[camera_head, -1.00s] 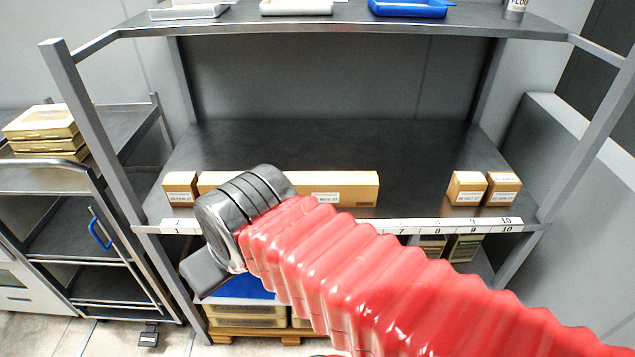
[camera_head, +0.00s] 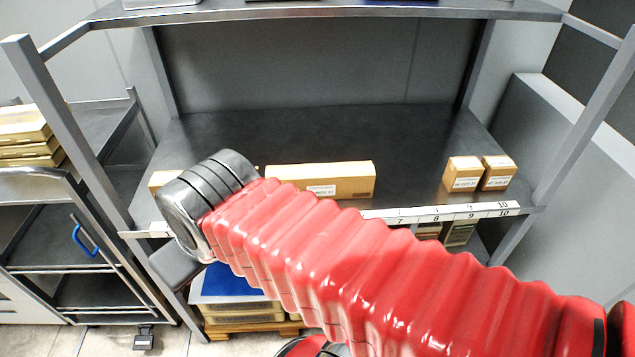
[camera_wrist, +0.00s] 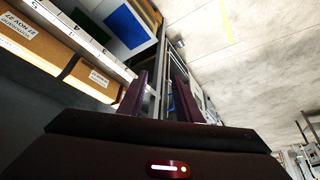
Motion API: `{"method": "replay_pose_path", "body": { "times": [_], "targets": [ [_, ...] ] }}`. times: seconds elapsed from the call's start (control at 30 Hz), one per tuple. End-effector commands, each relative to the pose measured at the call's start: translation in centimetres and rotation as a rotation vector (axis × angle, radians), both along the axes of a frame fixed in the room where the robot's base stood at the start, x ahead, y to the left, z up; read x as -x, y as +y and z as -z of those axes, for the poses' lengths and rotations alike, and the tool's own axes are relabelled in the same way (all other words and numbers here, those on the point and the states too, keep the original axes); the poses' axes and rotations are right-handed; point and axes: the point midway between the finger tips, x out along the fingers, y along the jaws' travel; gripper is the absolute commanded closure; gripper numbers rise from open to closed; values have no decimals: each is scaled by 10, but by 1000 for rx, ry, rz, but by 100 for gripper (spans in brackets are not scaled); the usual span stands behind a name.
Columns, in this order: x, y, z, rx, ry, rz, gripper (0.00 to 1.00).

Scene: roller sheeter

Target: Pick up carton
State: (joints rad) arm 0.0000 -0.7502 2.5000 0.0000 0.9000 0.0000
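Brown cartons stand on the middle shelf in the head view. A long carton (camera_head: 335,180) is partly behind my wrist, a small carton (camera_head: 163,179) shows at the left, and two small cartons (camera_head: 463,174) (camera_head: 498,173) stand side by side at the right. Which one is meant, I cannot tell. In the wrist view, a labelled carton (camera_wrist: 35,40) and another carton (camera_wrist: 92,80) show at the upper left, beside the fingers. My gripper (camera_wrist: 160,92) is open with nothing between its two fingers. Its fingertips are hidden in the head view, below the shelf's front edge.
The shelf (camera_head: 300,130) is bare behind the cartons, and its front edge carries a white numbered strip (camera_head: 450,213). An upper shelf (camera_head: 330,12) overhangs it. Upright posts (camera_head: 75,140) flank the rack. A cart with gold boxes (camera_head: 25,135) stands left. Below are a blue-topped stack (camera_head: 225,283) and a pallet.

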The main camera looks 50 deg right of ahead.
Motion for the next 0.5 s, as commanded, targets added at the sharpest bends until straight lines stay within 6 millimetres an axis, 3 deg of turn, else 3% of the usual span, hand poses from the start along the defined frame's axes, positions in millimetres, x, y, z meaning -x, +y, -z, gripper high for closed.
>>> {"method": "replay_pose_path", "body": {
  "times": [0.3,0.5],
  "targets": [
    [0,0,0,0,0,0,69],
    [-4,-4,-2,-14,9,35,55]
  ]
}}
